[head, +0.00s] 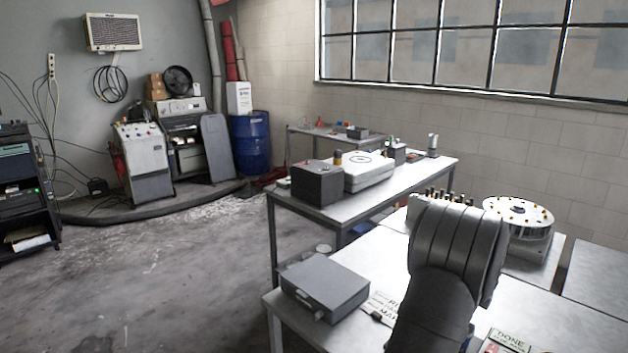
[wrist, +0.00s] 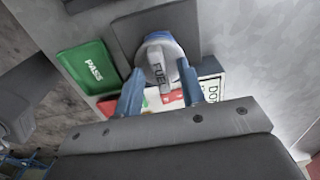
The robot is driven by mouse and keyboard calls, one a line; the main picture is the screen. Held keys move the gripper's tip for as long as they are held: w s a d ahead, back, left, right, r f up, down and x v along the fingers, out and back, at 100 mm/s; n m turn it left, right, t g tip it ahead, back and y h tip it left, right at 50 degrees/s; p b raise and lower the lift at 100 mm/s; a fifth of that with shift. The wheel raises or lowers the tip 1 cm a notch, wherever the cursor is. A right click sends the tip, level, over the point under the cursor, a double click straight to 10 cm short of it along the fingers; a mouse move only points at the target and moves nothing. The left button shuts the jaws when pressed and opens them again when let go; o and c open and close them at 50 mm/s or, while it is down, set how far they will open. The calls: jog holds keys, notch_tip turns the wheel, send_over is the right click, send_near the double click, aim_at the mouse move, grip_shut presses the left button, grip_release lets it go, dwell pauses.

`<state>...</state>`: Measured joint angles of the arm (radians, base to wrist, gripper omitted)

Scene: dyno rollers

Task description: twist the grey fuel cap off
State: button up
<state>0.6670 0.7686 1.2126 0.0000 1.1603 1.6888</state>
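The grey fuel cap (wrist: 157,62), with a raised grip bar marked FUEL, shows in the wrist view near the top centre. A blue rim (wrist: 168,38) shows around part of it, on a dark square plate (wrist: 128,36). My gripper (wrist: 160,72) is open. Its two blue fingers lie on the left and right of the cap's grip bar. Whether either finger touches the cap I cannot tell. In the head view my dark arm stands at the right front; the cap and my gripper do not show there.
A green PASS tray (wrist: 90,70) lies left of the plate, and a red piece (wrist: 108,106) is beside the left finger. A grey box (head: 325,284) and a round rotary unit (head: 518,218) stand on the near bench.

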grip_shut()
jog(key=n, duration=0.6)
jog(key=shift+n, duration=0.3)
jog(key=n, duration=0.5)
jog(key=shift+f+n, duration=0.1)
jog(key=shift+n, duration=0.2)
jog(key=shift+r, duration=2.85)
jog(key=shift+r, duration=0.2)
